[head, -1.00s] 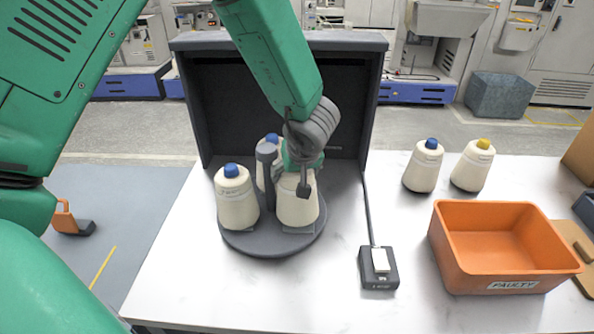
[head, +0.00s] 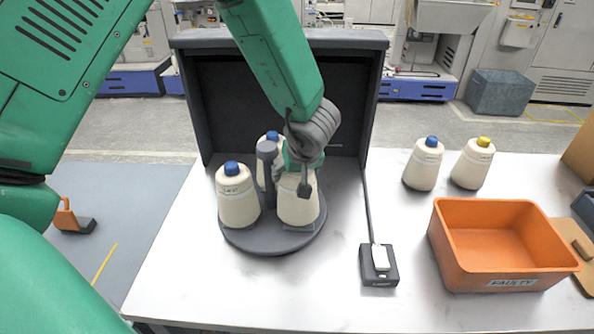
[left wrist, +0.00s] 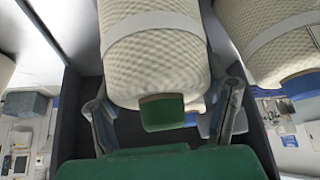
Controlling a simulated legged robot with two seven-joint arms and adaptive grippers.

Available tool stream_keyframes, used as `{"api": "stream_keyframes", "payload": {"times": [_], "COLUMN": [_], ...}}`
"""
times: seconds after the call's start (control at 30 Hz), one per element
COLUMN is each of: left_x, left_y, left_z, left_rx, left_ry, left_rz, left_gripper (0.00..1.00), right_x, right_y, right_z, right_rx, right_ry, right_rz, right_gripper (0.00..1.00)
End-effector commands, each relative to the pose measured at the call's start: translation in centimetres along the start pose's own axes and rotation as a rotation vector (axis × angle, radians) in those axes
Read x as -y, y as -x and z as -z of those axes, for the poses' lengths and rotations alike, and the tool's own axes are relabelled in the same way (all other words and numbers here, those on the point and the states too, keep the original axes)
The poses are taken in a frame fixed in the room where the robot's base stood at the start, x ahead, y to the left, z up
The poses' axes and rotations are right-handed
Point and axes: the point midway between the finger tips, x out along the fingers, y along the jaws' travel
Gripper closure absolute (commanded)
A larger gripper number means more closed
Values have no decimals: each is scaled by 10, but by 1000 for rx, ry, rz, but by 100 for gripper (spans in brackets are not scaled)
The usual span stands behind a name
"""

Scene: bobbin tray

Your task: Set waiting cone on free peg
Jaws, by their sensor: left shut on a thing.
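A cream cone (head: 298,208) with a green tip (left wrist: 162,112) stands upright at the front right of the round grey tray (head: 262,243). My left gripper (head: 299,178) reaches down over it and is shut on its upper part. In the left wrist view the cone (left wrist: 155,55) lies between the two fingers. I cannot tell whether its base rests on the tray, and no bare peg shows. A blue-tipped cone (head: 238,197) stands at the tray's left, another (head: 263,176) at its back. On the table at right stand a blue-tipped cone (head: 423,166) and a yellow-tipped cone (head: 472,164).
A grey post (head: 266,158) rises from the tray among the cones. A dark three-sided booth (head: 376,110) surrounds the tray's back. A small black device with a white switch (head: 380,259) and an orange bin labelled FAULTY (head: 505,279) stand at right. The table's front is clear.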

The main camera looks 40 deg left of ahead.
Motion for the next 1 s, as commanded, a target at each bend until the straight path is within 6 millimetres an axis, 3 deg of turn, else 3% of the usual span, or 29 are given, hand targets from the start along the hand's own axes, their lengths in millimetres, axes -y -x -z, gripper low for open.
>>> {"api": "stream_keyframes", "payload": {"times": [0.53, 0.57, 0.6, 1.0], "left_x": [0, 0, 0, 0], "left_y": [-10, -10, -9, -1], "left_z": [-5, -4, -4, -5], "left_rx": [-3, -3, -3, -1], "left_ry": [0, 0, 0, 1], "left_rz": [2, 2, 2, -1], "left_gripper": [82, 20, 6, 6], "right_x": [0, 0, 0, 0], "right_y": [-6, -5, -5, -4], "right_z": [0, 0, 0, -3], "right_rx": [0, 0, 0, -2], "right_ry": [0, 0, 0, 0], "right_rz": [0, 0, 0, 0], "right_gripper": [100, 100, 100, 100]}}
